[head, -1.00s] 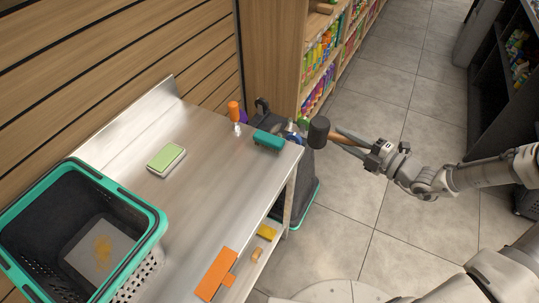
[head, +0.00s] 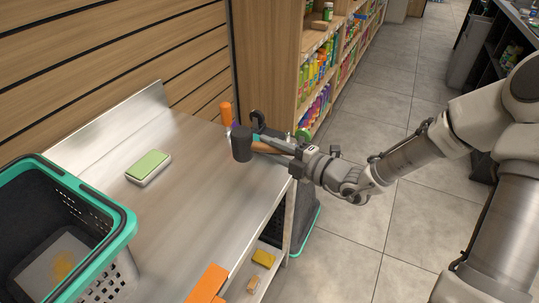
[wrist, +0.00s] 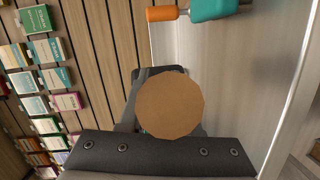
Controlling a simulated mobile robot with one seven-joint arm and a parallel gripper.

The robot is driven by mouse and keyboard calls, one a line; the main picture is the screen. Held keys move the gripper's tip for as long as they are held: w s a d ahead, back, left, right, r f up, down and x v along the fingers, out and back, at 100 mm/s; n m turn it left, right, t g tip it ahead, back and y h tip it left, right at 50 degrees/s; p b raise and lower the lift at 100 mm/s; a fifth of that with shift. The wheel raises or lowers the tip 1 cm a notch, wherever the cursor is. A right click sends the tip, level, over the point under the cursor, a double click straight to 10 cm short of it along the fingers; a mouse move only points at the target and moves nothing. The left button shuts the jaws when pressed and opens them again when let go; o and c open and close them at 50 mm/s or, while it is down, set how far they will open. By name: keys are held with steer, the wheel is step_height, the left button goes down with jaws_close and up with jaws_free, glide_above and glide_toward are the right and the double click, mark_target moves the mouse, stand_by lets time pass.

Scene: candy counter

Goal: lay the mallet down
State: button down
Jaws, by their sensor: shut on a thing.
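The mallet has a dark cylindrical head (head: 241,144) and a tan wooden handle (head: 268,148). My gripper (head: 288,149) is shut on the handle. It holds the mallet roughly level, head pointing left, over the far right corner of the metal counter (head: 200,190). I cannot tell whether the head touches the counter. In the wrist view the round tan handle end (wrist: 169,106) fills the middle and hides most of the head behind it.
An orange-handled tool (head: 226,113) is just behind the mallet head. A teal object (wrist: 213,9) shows in the wrist view. A green-topped box (head: 148,166) and a teal-rimmed basket (head: 115,242) are left. The counter's middle is clear.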

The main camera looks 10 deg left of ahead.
steer(key=shift+a+r+p, duration=0.1)
steer(key=shift+r+p, duration=0.1)
steer(key=shift+p, duration=0.3)
steer(key=shift+f+b, duration=1.4)
steer(key=shift+f, duration=1.75)
steer(key=shift+p, duration=0.55)
steer(key=shift+f, duration=0.55)
steer(key=c, duration=0.8)
jaws_free()
steer(key=shift+s, duration=0.1)
steer(key=shift+p+v, duration=1.4)
steer(key=shift+v, duration=1.1)
